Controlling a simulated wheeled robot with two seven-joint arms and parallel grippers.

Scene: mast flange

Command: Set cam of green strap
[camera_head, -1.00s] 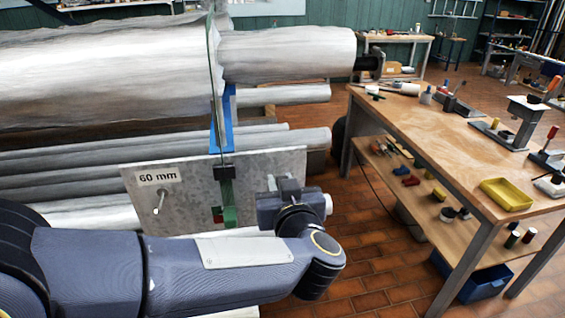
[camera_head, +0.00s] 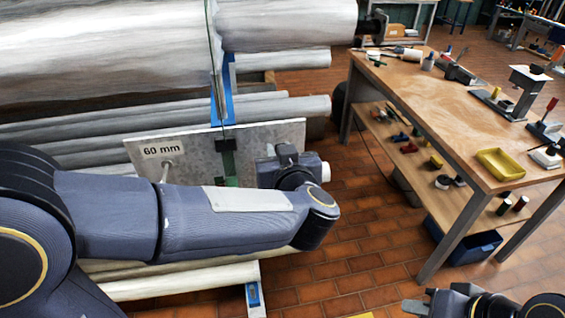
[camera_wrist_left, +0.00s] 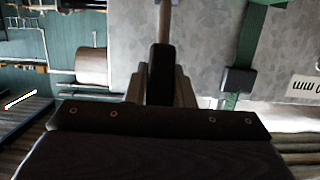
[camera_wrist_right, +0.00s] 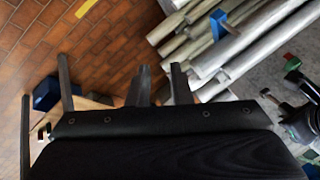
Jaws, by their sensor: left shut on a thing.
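The green strap (camera_head: 216,75) hangs down the silver roll and over a grey metal plate (camera_head: 195,140) marked "60 mm". A black buckle (camera_head: 226,146) sits on the strap; both strap (camera_wrist_left: 253,35) and buckle (camera_wrist_left: 240,80) show in the left wrist view. My left gripper (camera_head: 287,158) is in front of the plate, right of the strap. In the left wrist view it is shut on a dark handle (camera_wrist_left: 161,65) with a pale rod beyond it, beside and apart from the buckle. My right gripper (camera_head: 420,300) is low at the right, its fingers apart and empty (camera_wrist_right: 160,85).
My left forearm covers the plate's lower part. A wooden workbench (camera_head: 420,90) with a yellow tray (camera_head: 500,165) and tools stands at the right. A blue bin (camera_head: 475,247) is under it. Pale pipes (camera_head: 190,281) lie below the plate. Brick floor between is clear.

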